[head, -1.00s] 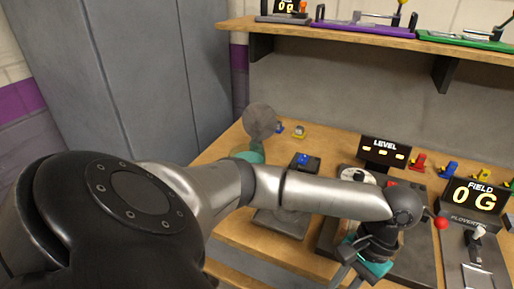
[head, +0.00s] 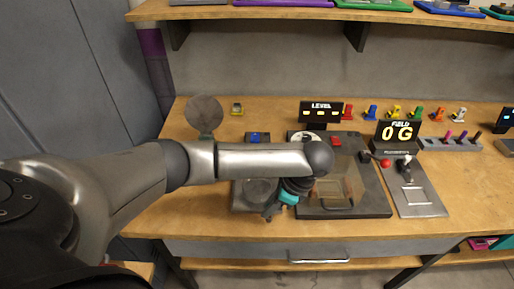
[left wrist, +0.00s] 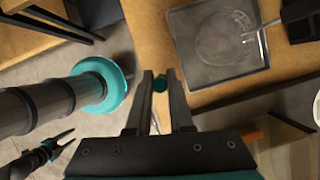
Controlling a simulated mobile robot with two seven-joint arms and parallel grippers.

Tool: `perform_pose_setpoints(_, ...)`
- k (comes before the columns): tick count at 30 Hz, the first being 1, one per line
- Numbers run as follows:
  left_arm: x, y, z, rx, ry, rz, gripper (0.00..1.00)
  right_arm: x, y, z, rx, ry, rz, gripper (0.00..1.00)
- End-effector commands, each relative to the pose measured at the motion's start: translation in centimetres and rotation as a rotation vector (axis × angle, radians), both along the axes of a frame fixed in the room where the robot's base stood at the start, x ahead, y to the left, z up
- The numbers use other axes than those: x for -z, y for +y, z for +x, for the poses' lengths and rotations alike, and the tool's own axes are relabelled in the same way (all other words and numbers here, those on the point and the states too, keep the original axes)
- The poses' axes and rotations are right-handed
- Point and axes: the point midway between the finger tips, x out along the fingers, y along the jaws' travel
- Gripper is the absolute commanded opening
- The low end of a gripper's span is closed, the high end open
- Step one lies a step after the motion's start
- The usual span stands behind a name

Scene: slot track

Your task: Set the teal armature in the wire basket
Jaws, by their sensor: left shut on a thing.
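My left gripper (head: 275,210) hangs at the front of the bench, fingers pointing down, beside a grey square plate. In the left wrist view, its two fingertips (left wrist: 160,82) are shut on a small teal piece, the teal armature (left wrist: 159,84). In the head view my own arm and wrist hide most of the armature. I cannot pick out the wire basket for certain. My right gripper (left wrist: 58,143) shows small at the lower left of the left wrist view, its two prongs apart, over the floor.
The square plate (head: 241,205) carries a round dish; it also shows in the left wrist view (left wrist: 188,78). A dark board (head: 374,205), a LEVEL display (head: 320,113) and a FIELD display (head: 397,134) stand to the right. A round grey disc (head: 203,113) stands behind my arm. A shelf (head: 275,12) hangs above.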

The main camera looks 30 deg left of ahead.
Motion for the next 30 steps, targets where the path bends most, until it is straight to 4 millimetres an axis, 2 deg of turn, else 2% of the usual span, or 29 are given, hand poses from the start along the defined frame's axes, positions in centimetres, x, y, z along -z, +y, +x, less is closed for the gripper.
perform_pose_setpoints(1,-0.7,0.5,0.4,0.087,0.001,0.001,0.00,-1.0,-0.1,0.1,0.000,-0.001,-0.002,0.50)
perform_pose_setpoints(3,-1.0,1.1,1.1,0.217,0.001,0.001,0.00,-1.8,-0.1,0.1,0.000,-0.001,-0.002,0.50)
perform_pose_setpoints(21,-4.9,6.6,6.0,1.289,0.003,0.002,0.00,-7.6,0.0,0.1,0.000,-0.003,0.000,0.50)
perform_pose_setpoints(30,-6.2,8.0,7.3,1.608,0.003,-0.001,0.00,-9.0,0.1,0.1,0.000,-0.003,0.002,0.50)
